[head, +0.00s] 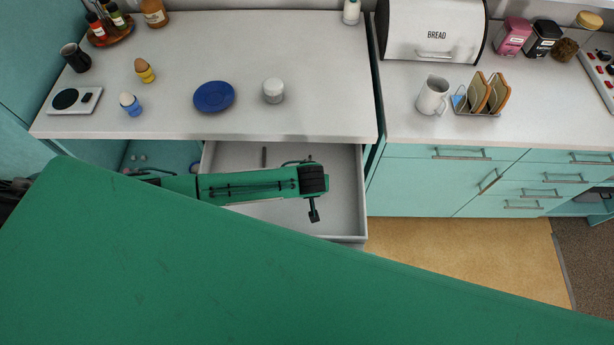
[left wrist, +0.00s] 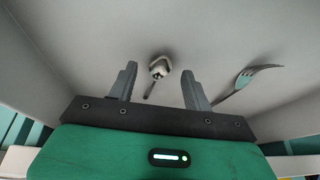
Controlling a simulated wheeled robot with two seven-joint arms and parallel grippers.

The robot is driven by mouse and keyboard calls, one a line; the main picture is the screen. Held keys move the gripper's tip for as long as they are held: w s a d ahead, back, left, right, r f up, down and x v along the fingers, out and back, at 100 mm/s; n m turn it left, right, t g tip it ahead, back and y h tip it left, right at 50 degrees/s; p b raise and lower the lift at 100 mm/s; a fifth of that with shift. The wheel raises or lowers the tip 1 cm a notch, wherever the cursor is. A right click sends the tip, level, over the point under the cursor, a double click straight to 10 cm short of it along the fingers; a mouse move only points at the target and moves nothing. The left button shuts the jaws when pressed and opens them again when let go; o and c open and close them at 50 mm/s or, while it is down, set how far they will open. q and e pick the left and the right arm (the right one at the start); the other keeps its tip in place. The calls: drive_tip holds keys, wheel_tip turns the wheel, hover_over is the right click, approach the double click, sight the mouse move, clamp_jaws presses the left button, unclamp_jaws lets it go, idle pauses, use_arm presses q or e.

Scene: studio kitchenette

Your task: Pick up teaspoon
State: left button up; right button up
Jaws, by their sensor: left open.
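A small metal teaspoon (left wrist: 160,67) lies on the pale drawer floor in the left wrist view. Its bowl points away from my wrist and its handle runs back toward it. My left gripper (left wrist: 158,72) is open, with one finger on each side of the spoon in the picture and no visible contact. In the head view my left gripper (head: 314,211) reaches down into the open drawer (head: 345,190). I cannot make out the teaspoon there. My right gripper is not in view.
A thin dark item (head: 264,157) lies near the drawer's back.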

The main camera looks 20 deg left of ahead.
use_arm(q)
drive_tip(key=shift+w+f, duration=0.1)
drive_tip(key=shift+f, duration=0.35)
drive_tip(key=shift+a, duration=0.1)
drive_tip(key=c, duration=1)
